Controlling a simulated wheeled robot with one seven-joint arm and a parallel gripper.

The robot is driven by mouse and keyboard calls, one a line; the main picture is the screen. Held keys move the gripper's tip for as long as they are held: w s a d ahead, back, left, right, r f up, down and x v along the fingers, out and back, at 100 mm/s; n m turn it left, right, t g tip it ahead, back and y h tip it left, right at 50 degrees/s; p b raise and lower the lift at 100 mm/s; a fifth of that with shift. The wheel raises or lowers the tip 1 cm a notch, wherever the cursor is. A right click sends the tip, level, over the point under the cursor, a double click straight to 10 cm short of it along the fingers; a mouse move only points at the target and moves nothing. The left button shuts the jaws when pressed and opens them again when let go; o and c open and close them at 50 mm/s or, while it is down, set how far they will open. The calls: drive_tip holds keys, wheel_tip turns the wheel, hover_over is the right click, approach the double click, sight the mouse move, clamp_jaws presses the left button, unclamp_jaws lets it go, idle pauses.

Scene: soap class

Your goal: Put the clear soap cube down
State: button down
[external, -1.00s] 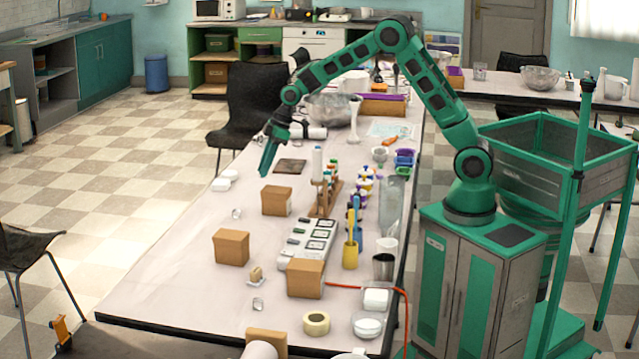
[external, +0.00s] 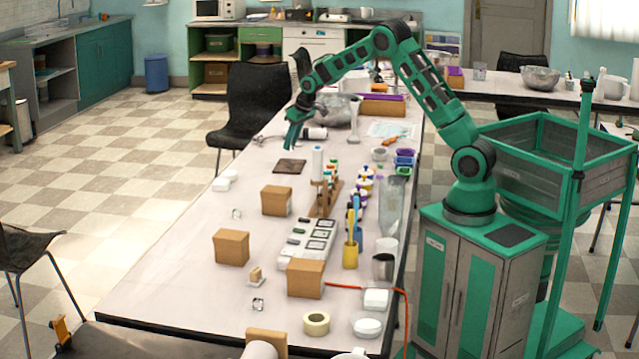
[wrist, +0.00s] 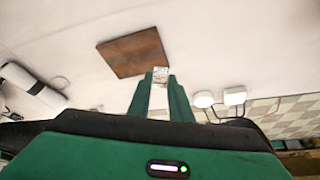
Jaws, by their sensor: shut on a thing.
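My gripper (wrist: 160,82) is shut on a small clear soap cube (wrist: 160,71), which shows at its fingertips in the wrist view. In the external view my gripper (external: 290,146) is above the far part of the long table, just behind the flat brown square board (external: 289,167). The board also shows in the wrist view (wrist: 130,52), with the cube overlapping its lower right corner in the picture. The held cube is too small to make out in the external view. Two more clear cubes lie on the table, one at the left (external: 236,213) and one nearer the front (external: 258,304).
Several brown boxes (external: 277,201) stand on the pale table. A white-topped rack (external: 317,165) and tube stand are right of the board. A large bowl (external: 333,110) stands behind. Table between board and left edge is mostly clear.

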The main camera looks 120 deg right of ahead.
drive_tip(key=s+d+f, duration=0.1)
drive_tip(key=d, duration=0.1)
drive_tip(key=s+d+f, duration=0.1)
drive_tip(key=d+f, duration=0.1)
drive_tip(key=s+d+f, duration=0.1)
drive_tip(key=s+d, duration=0.1)
drive_tip(key=shift+d+f, duration=0.35)
drive_tip(key=shift+d, duration=0.05)
drive_tip(key=shift+f, duration=2)
drive_tip(key=shift+f, duration=0.1)
drive_tip(key=c, duration=1.6)
unclamp_jaws()
